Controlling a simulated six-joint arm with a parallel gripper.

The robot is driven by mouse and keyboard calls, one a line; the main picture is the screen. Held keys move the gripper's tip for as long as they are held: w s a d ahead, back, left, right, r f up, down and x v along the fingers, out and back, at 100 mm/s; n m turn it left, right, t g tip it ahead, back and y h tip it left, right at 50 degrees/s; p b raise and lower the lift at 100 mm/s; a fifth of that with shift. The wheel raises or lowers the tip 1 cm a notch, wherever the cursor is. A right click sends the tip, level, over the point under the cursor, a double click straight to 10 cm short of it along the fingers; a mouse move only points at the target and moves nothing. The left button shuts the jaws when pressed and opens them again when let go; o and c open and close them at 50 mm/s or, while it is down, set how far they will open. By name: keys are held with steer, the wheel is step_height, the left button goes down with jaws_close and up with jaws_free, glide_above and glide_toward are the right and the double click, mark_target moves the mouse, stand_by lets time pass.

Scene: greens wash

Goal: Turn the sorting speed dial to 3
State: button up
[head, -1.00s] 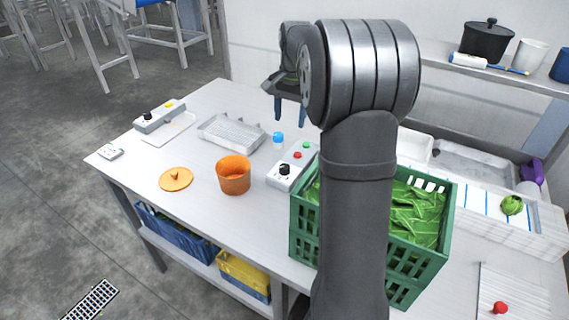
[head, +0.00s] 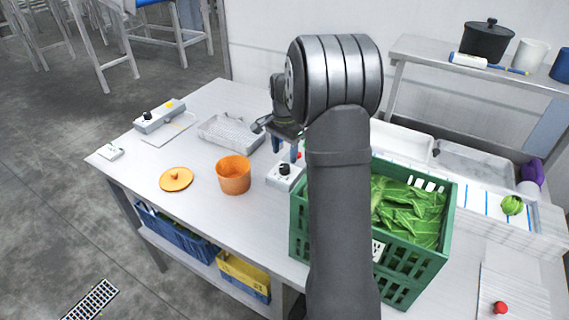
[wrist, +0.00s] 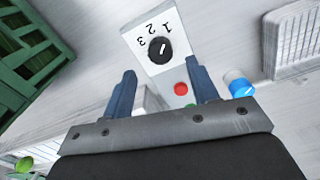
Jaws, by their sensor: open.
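A grey control box (head: 282,176) with a black dial (head: 285,169) stands on the table between the orange pot and the green crate. In the wrist view, the black dial (wrist: 160,50) has the numbers 1, 2 and 3 around one side. Its white mark is slanted, nearer the 1 than the 3; the exact setting is unclear. A red button (wrist: 180,88) is on the same box. My gripper (wrist: 163,74) is open and empty above the box. Its fingers straddle the box in the picture, with the dial beyond the tips. In the head view, my gripper (head: 285,147) hangs just behind the dial.
A second box (head: 158,118) with a black knob and yellow button stands at the far left. A wire tray (head: 230,133), orange pot (head: 233,177) and orange lid (head: 176,179) are nearby. The green crate (head: 405,280) of leaves is close on the right. A blue-capped object (wrist: 238,83) is beside the box.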

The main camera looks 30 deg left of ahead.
mark_target(284, 166)
steer(key=shift+f, duration=2.65)
steer(key=c, duration=1)
